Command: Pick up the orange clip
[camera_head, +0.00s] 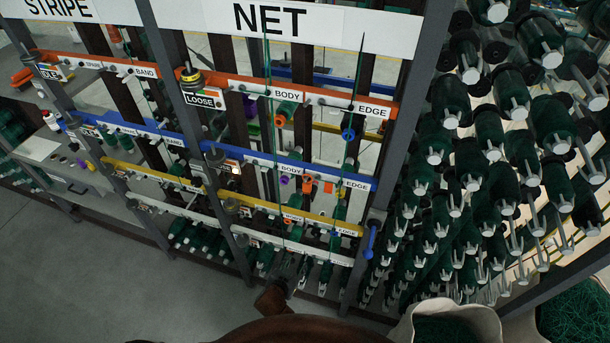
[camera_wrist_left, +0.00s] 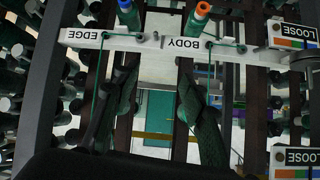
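Two small orange pieces, which look like clips (camera_head: 308,184), sit side by side near the BODY and EDGE labels of the blue rail in the head view. I cannot tell which is the named clip, and neither is clear in the left wrist view. My left gripper (camera_head: 294,270) is low in front of the rack, below the yellow rail and well below these pieces. In the left wrist view its two dark fingers (camera_wrist_left: 160,105) stand wide apart with nothing visible between them. My right gripper is out of view.
The rack has orange, blue (camera_head: 330,177), yellow (camera_head: 345,228) and white rails with hanging green rolls and cords. A dense wall of green rolls (camera_head: 480,150) stands at right. Pale sacks (camera_head: 455,322) stand at lower right. Grey floor (camera_head: 130,275) is clear at lower left.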

